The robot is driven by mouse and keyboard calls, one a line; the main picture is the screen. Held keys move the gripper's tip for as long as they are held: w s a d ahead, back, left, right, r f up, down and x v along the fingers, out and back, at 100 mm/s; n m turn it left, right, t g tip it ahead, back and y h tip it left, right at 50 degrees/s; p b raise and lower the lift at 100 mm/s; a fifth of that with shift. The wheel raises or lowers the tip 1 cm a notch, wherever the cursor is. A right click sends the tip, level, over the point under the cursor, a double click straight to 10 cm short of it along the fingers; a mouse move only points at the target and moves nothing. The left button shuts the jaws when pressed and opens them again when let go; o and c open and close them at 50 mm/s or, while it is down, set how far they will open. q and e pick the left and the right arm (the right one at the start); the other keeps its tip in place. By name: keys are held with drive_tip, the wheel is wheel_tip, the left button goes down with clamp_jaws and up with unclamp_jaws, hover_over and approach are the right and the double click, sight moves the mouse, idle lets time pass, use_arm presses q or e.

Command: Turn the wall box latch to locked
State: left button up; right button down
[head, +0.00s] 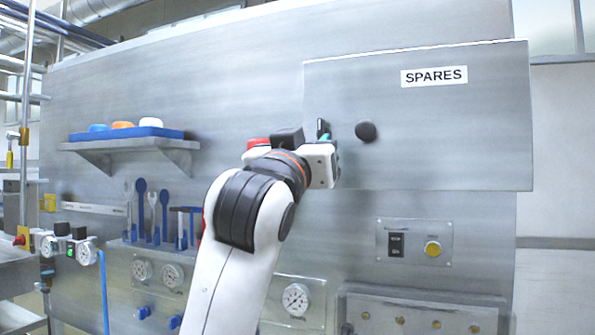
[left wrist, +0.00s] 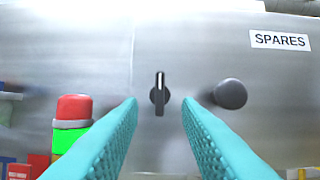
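The wall box (head: 450,135) is a grey metal box with a SPARES label on its front. Its latch (left wrist: 160,88) is a small dark turn handle on a round base, with its bar upright in the left wrist view. In the head view the latch (head: 322,127) shows just above my gripper, partly hidden. My left gripper (left wrist: 159,112) is open, its two teal fingers apart on either side of the latch's line and pointing at the panel. Nothing is held between them. I cannot tell whether the fingertips reach the latch. My right gripper is in neither view.
A round dark knob (head: 366,131) sits right of the latch, close to the right finger in the wrist view. A red-topped, green-bodied fixture (left wrist: 73,118) stands left of the fingers. A shelf (head: 130,146) and tool rack are at left; a switch panel (head: 414,241) is below the box.

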use_arm(q)
drive_tip(key=b+v, duration=0.2)
drive_tip(key=v, duration=0.5)
drive_tip(key=shift+s+f, duration=0.15)
drive_tip(key=shift+s, duration=0.2)
drive_tip(key=shift+w, duration=0.1)
